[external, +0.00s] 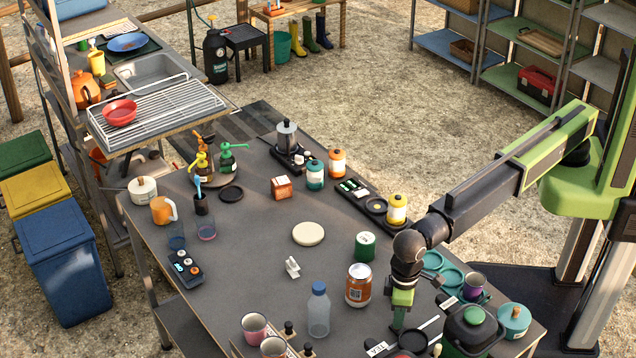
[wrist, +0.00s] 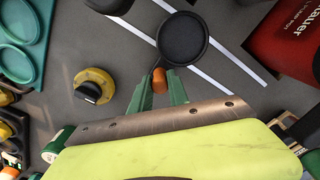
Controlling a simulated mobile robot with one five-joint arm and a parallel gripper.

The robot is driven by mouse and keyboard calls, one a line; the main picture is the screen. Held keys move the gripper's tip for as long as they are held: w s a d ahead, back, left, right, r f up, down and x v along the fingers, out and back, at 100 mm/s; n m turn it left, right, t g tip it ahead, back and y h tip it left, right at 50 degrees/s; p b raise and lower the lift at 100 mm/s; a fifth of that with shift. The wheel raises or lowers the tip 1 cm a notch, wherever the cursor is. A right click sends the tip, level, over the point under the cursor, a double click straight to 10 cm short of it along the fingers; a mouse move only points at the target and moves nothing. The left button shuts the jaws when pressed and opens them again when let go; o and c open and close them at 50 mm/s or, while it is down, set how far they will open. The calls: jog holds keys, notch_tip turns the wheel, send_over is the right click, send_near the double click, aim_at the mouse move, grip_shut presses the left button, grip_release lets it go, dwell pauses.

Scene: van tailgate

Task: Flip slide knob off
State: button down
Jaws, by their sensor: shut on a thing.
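In the wrist view, a small orange knob (wrist: 159,80) sits at the near end of a dark stem joined to a black round disc (wrist: 183,38). My gripper's green fingers (wrist: 162,91) stand on either side of the orange knob, shut on it. I cannot tell whether the knob slides or which way it is set. A yellow round knob with a black grip (wrist: 93,86) lies to the left, apart from my fingers. In the external view, my gripper (external: 398,322) points down at the table's front right; the orange knob cannot be made out there.
A red container (wrist: 284,45) stands close by at the upper right in the wrist view. A teal ring tray (wrist: 20,35) is at upper left. In the external view, an orange can (external: 358,284) and a clear bottle (external: 319,312) stand left of my gripper. The table's middle is fairly clear.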

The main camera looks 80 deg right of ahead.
jog(key=s+d, duration=0.5)
jog(key=shift+s+d, duration=0.2)
jog(key=c, duration=1.3)
grip_release()
jog(key=shift+o, duration=0.2)
